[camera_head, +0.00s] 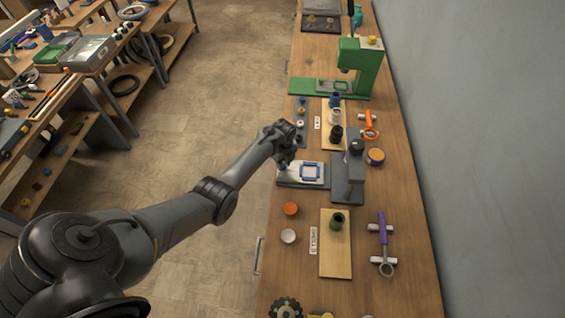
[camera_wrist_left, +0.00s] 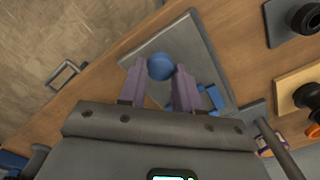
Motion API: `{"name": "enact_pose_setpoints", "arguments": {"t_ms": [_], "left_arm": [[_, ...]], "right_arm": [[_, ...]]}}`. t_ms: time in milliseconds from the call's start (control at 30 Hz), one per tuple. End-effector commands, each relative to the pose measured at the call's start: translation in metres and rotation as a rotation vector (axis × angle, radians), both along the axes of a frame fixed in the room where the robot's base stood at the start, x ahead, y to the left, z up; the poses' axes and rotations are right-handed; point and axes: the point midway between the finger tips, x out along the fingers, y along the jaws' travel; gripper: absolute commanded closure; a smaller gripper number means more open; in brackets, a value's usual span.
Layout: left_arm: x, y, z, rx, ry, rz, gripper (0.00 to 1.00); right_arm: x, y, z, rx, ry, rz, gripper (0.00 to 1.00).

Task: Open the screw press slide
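The grey screw press (camera_head: 348,170) stands on the bench, with its dark handle on top. My left gripper (camera_head: 284,160) points down at the slide's outer end. In the left wrist view a round blue knob (camera_wrist_left: 160,67) sits between the fingertips of my left gripper (camera_wrist_left: 160,72), and both fingers appear to touch it. The slide plate (camera_wrist_left: 192,40) shows below the fingers. My right gripper is in neither view.
A green press (camera_head: 366,70) stands farther back. A board with dark and white parts (camera_head: 327,138) is behind the grey press. Nearer are an orange puck (camera_head: 291,209), a white puck (camera_head: 288,236), a wooden board (camera_head: 335,260) and a purple-handled tool (camera_head: 383,230). The wall bounds the right side.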

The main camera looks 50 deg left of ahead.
Motion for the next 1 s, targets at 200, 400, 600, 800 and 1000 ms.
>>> {"name": "enact_pose_setpoints", "arguments": {"t_ms": [200, 400, 600, 800, 1000], "left_arm": [[0.0, 0.0, 0.0, 0.0, -0.001, -0.002, 0.42], [0.0, 0.0, 0.0, 0.0, 0.0, -0.002, 0.42], [0.0, 0.0, 0.01, 0.0, -0.001, 0.0, 0.42], [0.001, 0.0, 0.039, 0.0, -0.004, -0.002, 0.42], [0.001, -0.001, 0.074, -0.001, -0.004, -0.002, 0.42]], "right_arm": [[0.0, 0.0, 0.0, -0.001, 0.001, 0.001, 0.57], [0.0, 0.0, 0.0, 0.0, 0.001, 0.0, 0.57], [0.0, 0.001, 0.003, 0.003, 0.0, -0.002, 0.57], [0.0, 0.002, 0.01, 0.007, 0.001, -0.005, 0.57], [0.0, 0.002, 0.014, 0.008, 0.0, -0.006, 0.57]]}}
